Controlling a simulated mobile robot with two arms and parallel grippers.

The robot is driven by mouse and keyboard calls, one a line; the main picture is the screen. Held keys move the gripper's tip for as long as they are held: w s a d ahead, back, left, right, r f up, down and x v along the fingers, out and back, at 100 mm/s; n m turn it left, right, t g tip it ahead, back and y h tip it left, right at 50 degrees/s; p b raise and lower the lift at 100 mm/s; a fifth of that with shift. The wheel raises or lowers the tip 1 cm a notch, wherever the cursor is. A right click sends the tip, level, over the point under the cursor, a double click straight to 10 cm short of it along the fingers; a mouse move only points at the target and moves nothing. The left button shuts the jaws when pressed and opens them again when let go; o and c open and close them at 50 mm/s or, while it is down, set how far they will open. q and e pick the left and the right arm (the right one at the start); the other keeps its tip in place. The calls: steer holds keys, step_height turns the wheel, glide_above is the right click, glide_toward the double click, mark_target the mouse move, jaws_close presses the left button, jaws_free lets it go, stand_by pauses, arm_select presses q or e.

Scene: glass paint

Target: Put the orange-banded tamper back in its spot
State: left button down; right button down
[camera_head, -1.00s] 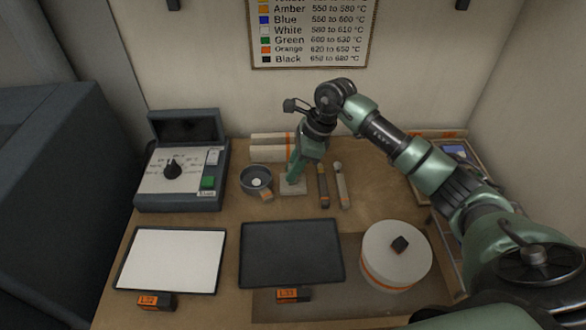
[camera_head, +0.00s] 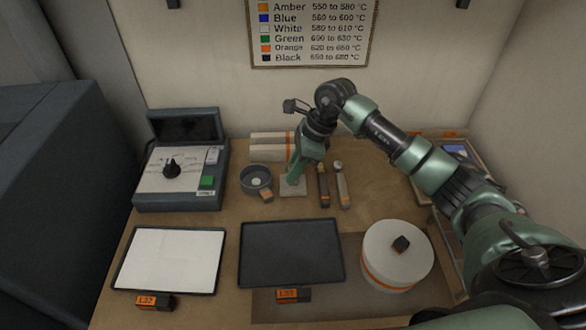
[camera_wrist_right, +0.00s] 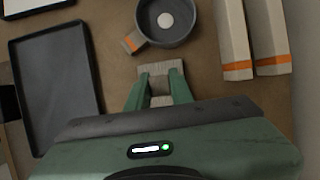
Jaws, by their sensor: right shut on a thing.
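My right gripper (camera_head: 292,180) points down just right of the dark round bowl (camera_head: 256,180). In the wrist view its green fingers (camera_wrist_right: 160,92) are shut on a pale grey-brown block-like piece (camera_wrist_right: 155,69), probably the tamper. The fingers and gripper body hide much of it, and I see no orange band on it. In the head view a pale square patch (camera_head: 291,190) shows under the fingertips; I cannot tell whether it is part of the held piece or a separate pad. My left gripper is not in view.
Two slim tools, a dark one (camera_head: 323,186) and a pale one (camera_head: 342,187), lie close right of the gripper. Orange-banded white rolls (camera_head: 268,153) lie behind. A control box (camera_head: 180,175), a white panel (camera_head: 170,260), a dark tray (camera_head: 290,252) and a white drum (camera_head: 397,255) surround the area.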

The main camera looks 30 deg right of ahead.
steer(key=shift+f+b, duration=0.3)
steer(key=shift+b, duration=0.05)
stand_by(0.4)
steer(key=c, duration=1.2)
jaws_free()
steer(key=shift+o, duration=0.2)
